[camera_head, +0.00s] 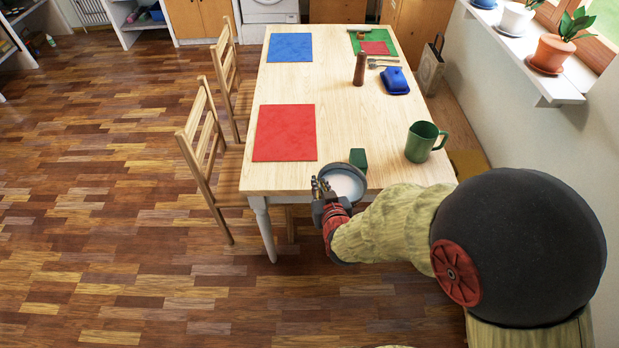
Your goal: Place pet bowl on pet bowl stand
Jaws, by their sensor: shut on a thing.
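A round grey bowl with a pale inside (346,183), which looks like the pet bowl, is at the table's near edge. My gripper (322,190) is shut on its left side. The bowl overlaps the table edge in this view, and I cannot tell whether it touches the table. A small dark green block (358,158) stands just behind the bowl. I cannot make out a pet bowl stand with certainty.
The wooden table (350,115) bears a red mat (284,132), a blue mat (290,47), a green mug (423,141), a brown cylinder (360,69) and a blue lidded dish (395,81). Two chairs (205,140) stand left. The table's middle is clear.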

